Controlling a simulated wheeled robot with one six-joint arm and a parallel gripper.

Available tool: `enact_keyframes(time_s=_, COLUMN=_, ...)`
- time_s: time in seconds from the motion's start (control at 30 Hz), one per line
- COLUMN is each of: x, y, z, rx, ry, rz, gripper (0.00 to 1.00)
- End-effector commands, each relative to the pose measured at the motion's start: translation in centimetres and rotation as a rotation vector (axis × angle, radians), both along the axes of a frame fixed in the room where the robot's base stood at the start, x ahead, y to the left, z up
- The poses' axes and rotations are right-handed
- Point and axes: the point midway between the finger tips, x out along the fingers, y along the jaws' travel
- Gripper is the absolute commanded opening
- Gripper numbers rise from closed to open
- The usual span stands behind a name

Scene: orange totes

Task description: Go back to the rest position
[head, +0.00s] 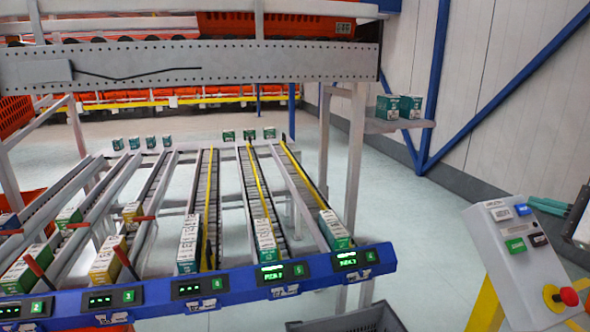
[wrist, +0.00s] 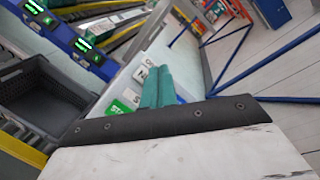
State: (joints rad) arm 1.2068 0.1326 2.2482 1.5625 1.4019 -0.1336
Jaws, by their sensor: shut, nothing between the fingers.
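My gripper (head: 530,201) shows at the right edge of the head view, with its teal fingers pointing left. In the wrist view my gripper (wrist: 158,69) has its two teal fingers side by side, shut and empty. It is above or beside a tilted grey control panel (head: 508,262) with labelled buttons and a red emergency knob (head: 569,296). The panel also shows in the wrist view (wrist: 124,84), partly hidden by the fingers. I cannot tell the exact gap between fingers and panel.
A flow rack with a blue front rail (head: 225,292) and lit green displays holds several cartons in lanes. A dark grey crate (head: 352,322) stands below it, also visible in the wrist view (wrist: 40,97). Blue posts (head: 432,90) stand by the wall.

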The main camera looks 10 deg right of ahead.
Motion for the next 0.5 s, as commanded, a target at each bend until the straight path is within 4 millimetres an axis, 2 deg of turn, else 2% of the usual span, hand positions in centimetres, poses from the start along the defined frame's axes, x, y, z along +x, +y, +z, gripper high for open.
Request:
enact_keyframes(time_s=0.07, x=-0.6, y=1.3, z=-1.6, rx=-0.001, ry=0.066, rz=0.049, gripper=0.00)
enact_keyframes(time_s=0.17, x=-1.7, y=4.4, z=-3.3, rx=-0.043, ry=0.176, rz=0.153, gripper=0.00)
enact_keyframes(time_s=0.37, x=-3.7, y=14.4, z=-5.2, rx=-0.238, ry=0.411, rz=0.496, gripper=0.00)
enact_keyframes(time_s=0.4, x=-4.4, y=16.5, z=-5.5, rx=-0.296, ry=0.458, rz=0.575, gripper=0.00)
enact_keyframes(time_s=0.5, x=-6.5, y=20.9, z=-6.1, rx=-0.461, ry=0.559, rz=0.766, gripper=0.00)
